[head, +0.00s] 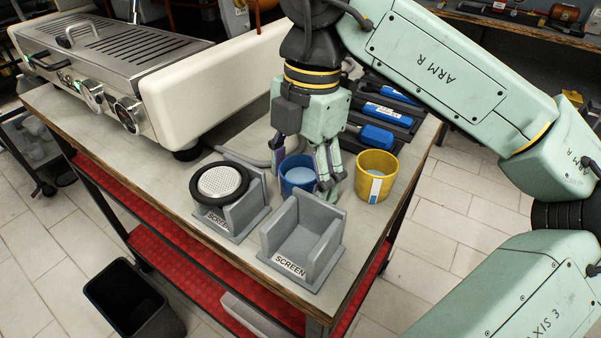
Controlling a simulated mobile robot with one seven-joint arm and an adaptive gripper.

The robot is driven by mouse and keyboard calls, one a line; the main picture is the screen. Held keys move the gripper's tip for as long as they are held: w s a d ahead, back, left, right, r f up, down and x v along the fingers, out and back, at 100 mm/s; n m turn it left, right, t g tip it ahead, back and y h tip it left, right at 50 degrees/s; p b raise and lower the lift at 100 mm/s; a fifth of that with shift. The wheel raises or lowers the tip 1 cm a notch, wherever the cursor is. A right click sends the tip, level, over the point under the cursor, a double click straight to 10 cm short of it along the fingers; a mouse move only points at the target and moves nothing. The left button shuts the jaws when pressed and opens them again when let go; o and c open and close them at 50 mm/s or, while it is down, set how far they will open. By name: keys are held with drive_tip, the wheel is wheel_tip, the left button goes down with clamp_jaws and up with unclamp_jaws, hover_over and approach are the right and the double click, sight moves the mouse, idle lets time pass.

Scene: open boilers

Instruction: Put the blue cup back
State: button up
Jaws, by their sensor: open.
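The blue cup (294,176) stands upright on the grey workbench top (185,165), behind the two grey screen holders. My gripper (306,180) comes down from above at the cup, with one finger at its left back and the other at its right side. The fingers are apart and hide part of the cup. I cannot tell whether they touch it. A yellow cup (376,177) with a white and blue label stands just right of my gripper.
A round mesh screen (222,182) rests on the left holder; the right holder (301,246) is empty. Blue-handled tools (377,136) lie in a dark tray behind. The espresso machine (165,85) fills the back left. A black bin (133,304) stands on the floor.

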wheel_tip(320, 180, up, 12)
drive_tip(key=w+d, duration=0.1)
drive_tip(key=shift+r, duration=0.15)
idle(0.5)
